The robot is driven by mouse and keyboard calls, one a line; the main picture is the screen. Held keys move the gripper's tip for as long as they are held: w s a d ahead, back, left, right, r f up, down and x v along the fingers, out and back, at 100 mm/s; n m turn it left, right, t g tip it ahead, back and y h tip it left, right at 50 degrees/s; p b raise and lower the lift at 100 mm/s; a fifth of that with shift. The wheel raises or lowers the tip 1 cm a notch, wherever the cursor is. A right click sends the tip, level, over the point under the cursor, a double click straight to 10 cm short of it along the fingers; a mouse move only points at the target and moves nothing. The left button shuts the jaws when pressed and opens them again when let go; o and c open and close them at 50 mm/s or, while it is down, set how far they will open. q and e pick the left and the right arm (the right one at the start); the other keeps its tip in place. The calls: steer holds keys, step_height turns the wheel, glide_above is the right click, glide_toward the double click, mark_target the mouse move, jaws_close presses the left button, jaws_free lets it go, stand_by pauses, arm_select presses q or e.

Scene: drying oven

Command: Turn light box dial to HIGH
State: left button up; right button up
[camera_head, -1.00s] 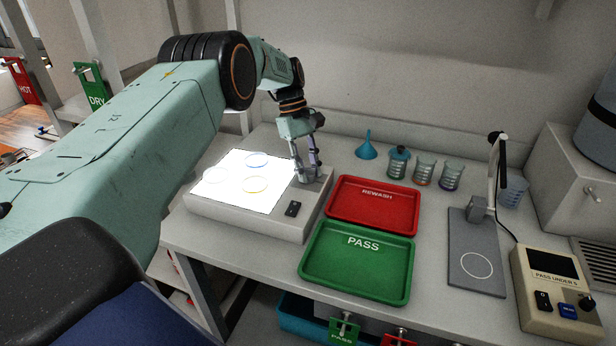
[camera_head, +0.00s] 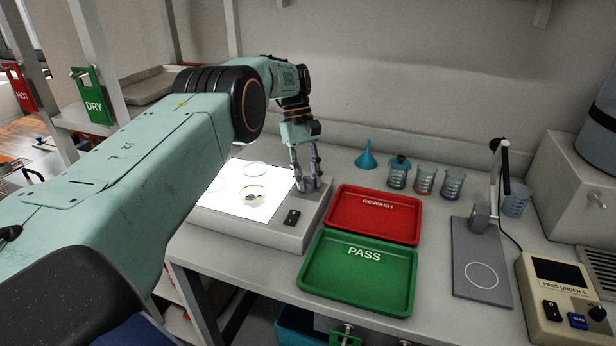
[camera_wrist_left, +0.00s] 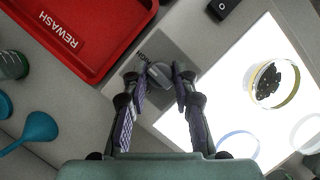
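The light box (camera_head: 262,232) is a pale box with a bright lit panel; its panel also shows in the left wrist view. The dial (camera_wrist_left: 160,74) is a small grey knob on a grey patch beside the lit panel. My left gripper (camera_wrist_left: 156,73) points down over it, with one fingertip on each side. The fingers stand apart, and a small gap shows between the left-hand fingertip and the knob. In the head view the left gripper (camera_head: 308,186) covers the dial. My right gripper is out of view.
Several round dishes lie on the lit panel; a yellow-rimmed dish (camera_head: 252,196) holds dark bits. A black switch (camera_head: 292,217) is on the box's front. Red REWASH (camera_head: 375,236) and green PASS (camera_head: 357,291) trays stand close by. A blue funnel (camera_head: 367,160) and beakers are behind.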

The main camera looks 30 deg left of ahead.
mark_target(308, 180)
arm_select(q)
steer(key=o, duration=0.5)
steer(key=shift+c, duration=0.2)
steer(key=shift+r, duration=0.1)
step_height(308, 180, up, 10)
stand_by(0.4)
stand_by(0.4)
